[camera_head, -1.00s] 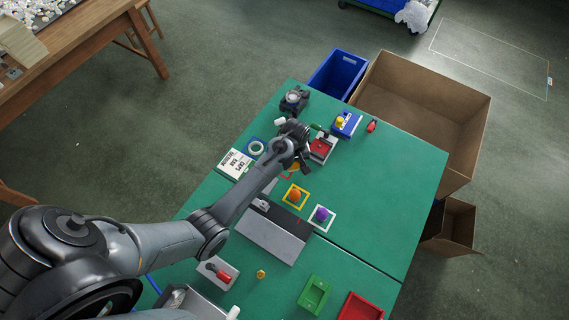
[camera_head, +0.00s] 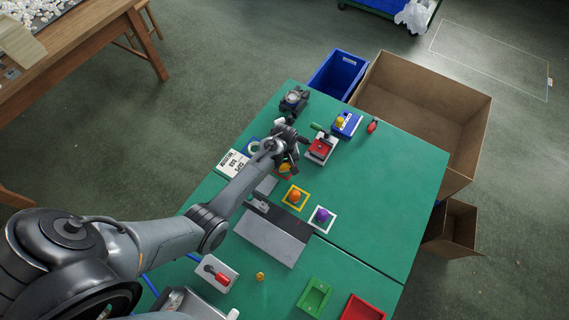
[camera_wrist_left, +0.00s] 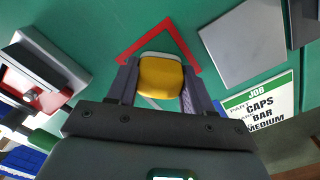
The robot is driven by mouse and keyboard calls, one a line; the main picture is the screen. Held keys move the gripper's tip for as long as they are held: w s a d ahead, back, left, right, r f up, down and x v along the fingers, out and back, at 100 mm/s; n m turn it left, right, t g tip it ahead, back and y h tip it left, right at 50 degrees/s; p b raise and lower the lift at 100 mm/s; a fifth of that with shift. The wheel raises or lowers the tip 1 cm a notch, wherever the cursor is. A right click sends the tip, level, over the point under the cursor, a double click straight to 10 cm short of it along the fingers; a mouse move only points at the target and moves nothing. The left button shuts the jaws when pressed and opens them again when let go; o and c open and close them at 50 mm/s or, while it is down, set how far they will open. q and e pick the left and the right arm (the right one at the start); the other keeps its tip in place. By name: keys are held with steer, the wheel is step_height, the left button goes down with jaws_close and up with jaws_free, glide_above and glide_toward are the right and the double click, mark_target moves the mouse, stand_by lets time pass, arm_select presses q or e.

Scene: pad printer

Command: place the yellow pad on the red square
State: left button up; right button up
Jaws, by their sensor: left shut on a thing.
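My left gripper (camera_head: 286,166) is shut on the yellow pad (camera_wrist_left: 160,78), which sits between the two fingers in the left wrist view. In the head view the yellow pad (camera_head: 285,168) is mostly covered by the gripper. The red square (camera_wrist_left: 178,33) is a red outline on the green table. In the wrist view the pad overlaps it, with one corner and two sides showing beyond the pad; the rest is hidden. I cannot tell whether the pad touches the table. My right gripper is not in view.
An orange pad on a yellow square (camera_head: 295,196) and a purple pad on a white square (camera_head: 322,216) sit close by. A job card (camera_wrist_left: 262,106), a grey plate (camera_wrist_left: 243,43) and a red-topped device (camera_head: 321,148) are also near the gripper.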

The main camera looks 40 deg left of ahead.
arm_select(q)
steer(key=o, duration=1.4)
steer(key=shift+f, duration=0.1)
steer(key=shift+c, duration=0.2)
steer(key=shift+r, duration=0.45)
step_height(320, 180, up, 11)
steer(key=p, duration=0.2)
steer(key=s+d+r+m+t, duration=0.1)
steer(key=s+d+r+m, duration=0.1)
steer(key=s, duration=0.6)
steer(key=s+d+r+m+t, duration=0.1)
steer(key=s+d+r+m, duration=0.2)
steer(key=s+d+m, duration=0.2)
steer(key=s+d+r+m+t, duration=0.1)
steer(key=s+d+r+m, duration=0.2)
steer(key=s, duration=0.7)
steer(key=m, duration=0.2)
steer(key=shift+s+d+r+m+t, duration=0.2)
steer(key=shift+s+m+t, duration=0.1)
steer(key=shift+s, duration=0.1)
